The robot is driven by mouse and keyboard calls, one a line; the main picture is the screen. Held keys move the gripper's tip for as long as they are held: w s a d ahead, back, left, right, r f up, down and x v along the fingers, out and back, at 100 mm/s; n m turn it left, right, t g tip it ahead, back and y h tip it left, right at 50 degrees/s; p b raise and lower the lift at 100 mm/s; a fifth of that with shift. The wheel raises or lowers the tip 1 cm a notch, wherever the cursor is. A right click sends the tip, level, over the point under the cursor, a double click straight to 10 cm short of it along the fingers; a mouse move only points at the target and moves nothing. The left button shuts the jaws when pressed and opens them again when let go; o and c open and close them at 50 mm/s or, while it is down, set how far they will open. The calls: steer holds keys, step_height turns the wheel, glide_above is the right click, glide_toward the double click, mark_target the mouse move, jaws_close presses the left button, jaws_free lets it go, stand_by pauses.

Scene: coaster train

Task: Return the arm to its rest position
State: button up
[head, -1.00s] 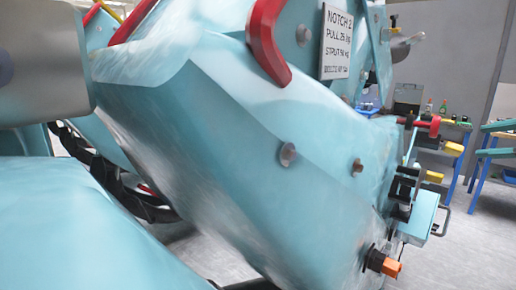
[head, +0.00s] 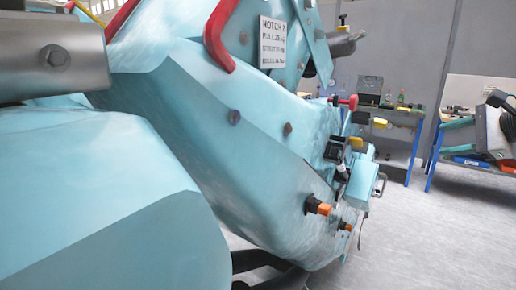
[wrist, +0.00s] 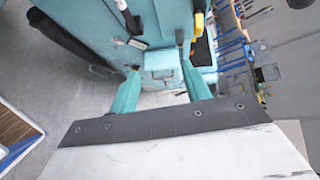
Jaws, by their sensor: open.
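My gripper (wrist: 160,68) shows in the wrist view, its two teal fingers apart with nothing held between them. Beyond the fingers is a small teal box with a handle on the end of the coaster train car (wrist: 90,25). I cannot tell the exact gap to it. In the head view the pale teal train car (head: 215,130) fills the left and middle. It has a red bar (head: 216,35), a notice plate (head: 272,43) and orange-tipped fittings (head: 318,206). I cannot make out my gripper in the head view.
A blue-legged workbench (head: 395,115) with bottles and tools stands behind the car. A second bench (head: 455,160) at the right holds a grey device (head: 492,130). The grey floor (head: 430,240) at the lower right is clear.

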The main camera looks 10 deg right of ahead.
steer(key=s+a+f+n+g+h, duration=0.1)
steer(key=s+a+f+n+g, duration=0.2)
steer(key=a+n, duration=0.4)
steer(key=s+a+f+n+g+h, duration=0.1)
steer(key=s+a+f+n+g, duration=0.3)
steer(key=a, duration=0.9)
steer(key=s+a+f+n+g+h, duration=0.1)
steer(key=s+a+f+n+g, duration=0.2)
steer(key=s+a+f+n, duration=0.3)
steer(key=s+a+n, duration=0.2)
steer(key=a+n, duration=0.2)
steer(key=a, duration=0.1)
steer(key=shift+s+f+n+g, duration=0.15)
steer(key=shift+f+n+g, duration=0.15)
steer(key=shift+n, duration=0.1)
steer(key=shift+a, duration=0.1)
